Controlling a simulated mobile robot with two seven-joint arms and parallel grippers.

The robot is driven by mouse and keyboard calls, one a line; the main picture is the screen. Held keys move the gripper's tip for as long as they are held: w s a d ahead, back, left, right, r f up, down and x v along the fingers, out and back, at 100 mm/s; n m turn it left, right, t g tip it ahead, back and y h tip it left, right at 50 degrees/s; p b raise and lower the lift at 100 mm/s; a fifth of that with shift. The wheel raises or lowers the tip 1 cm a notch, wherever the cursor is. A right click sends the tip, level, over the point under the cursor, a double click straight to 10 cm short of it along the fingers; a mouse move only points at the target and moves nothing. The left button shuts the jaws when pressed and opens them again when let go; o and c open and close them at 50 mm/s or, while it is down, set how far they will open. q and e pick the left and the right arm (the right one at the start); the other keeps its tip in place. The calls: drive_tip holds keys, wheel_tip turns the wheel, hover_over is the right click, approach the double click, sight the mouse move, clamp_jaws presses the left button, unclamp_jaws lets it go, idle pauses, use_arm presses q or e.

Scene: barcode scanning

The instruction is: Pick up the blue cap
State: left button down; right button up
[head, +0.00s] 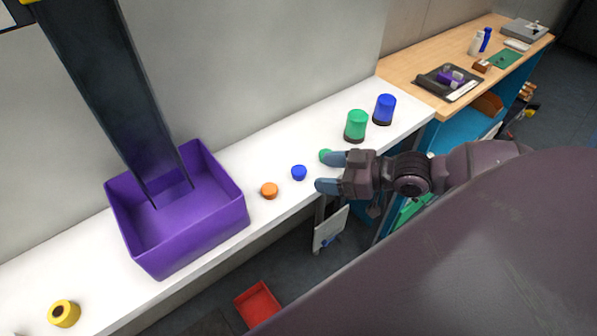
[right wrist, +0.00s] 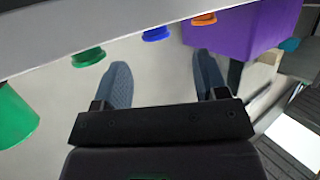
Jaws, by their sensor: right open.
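The small blue cap (head: 299,172) lies on the white bench in the head view, between an orange cap (head: 269,190) and a green cap (head: 325,156). My right gripper (head: 324,172) is open and empty, just to the right of the blue cap and partly in front of the green cap. In the right wrist view the blue cap (right wrist: 156,34) shows beyond the open fingers (right wrist: 166,82), between the green cap (right wrist: 88,57) and the orange cap (right wrist: 203,19). My left gripper is not in view.
A purple bin (head: 242,214) stands left of the caps on the white bench (head: 75,252). Green (head: 356,125) and blue (head: 384,109) cylinders stand at the bench's right end. A yellow ring-like part (head: 64,313) lies at the far left. A red tray (head: 258,304) is on the floor.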

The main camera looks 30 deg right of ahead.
sight(300, 170)
drive_tip(key=shift+x, duration=2.75)
drive_tip(key=shift+w+d, duration=0.1)
drive_tip(key=shift+d, duration=0.05)
drive_tip(key=c, duration=1)
